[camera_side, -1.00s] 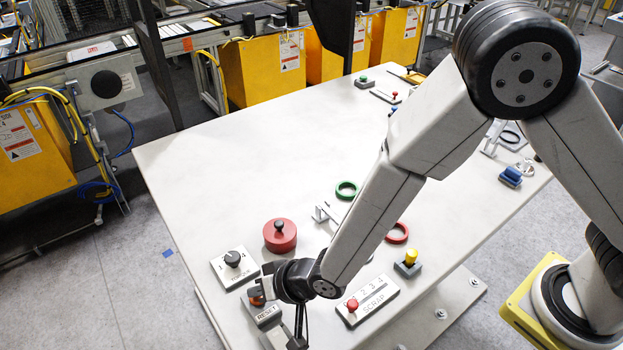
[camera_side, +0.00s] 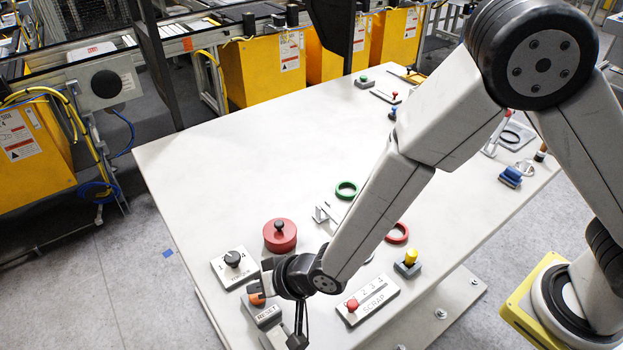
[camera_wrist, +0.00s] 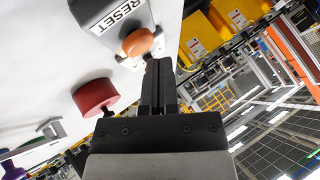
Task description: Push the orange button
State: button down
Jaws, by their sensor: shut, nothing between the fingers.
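The orange button (camera_side: 257,299) is a rounded cap on a grey box labelled RESET (camera_side: 266,314), near the front left edge of the white table. The button also shows in the wrist view (camera_wrist: 138,41), above and left of my fingertips. My gripper (camera_wrist: 159,64) is shut and empty, with its dark fingers together. In the side view, my gripper (camera_side: 267,275) is close to the button, and part of it is hidden by my wrist. I cannot tell whether the fingertips touch the button.
A panel with a black knob (camera_side: 232,259) lies behind the RESET box, and a red round lidded thing (camera_side: 280,235) is nearby. A SCRAP panel with a red knob (camera_side: 352,304) and a yellow-topped block (camera_side: 410,257) are to the right.

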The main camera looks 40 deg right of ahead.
jog(key=shift+r, duration=0.15)
jog(key=shift+r, duration=2.9)
jog(key=s+d+r+g+h, duration=0.1)
jog(key=s+d, duration=0.1)
jog(key=d, duration=0.9)
jog(key=s+d+r+n+g+h, duration=0.1)
jog(key=s+d+g+h, duration=0.1)
jog(key=d, duration=0.9)
jog(key=s+d+r+g+h, duration=0.1)
jog(key=s+d, duration=0.3)
jog(key=d, duration=0.7)
jog(key=shift+d+r+n+g+h, duration=0.15)
jog(key=shift+r+n+g+h, duration=0.25)
jog(key=shift+h, duration=0.3)
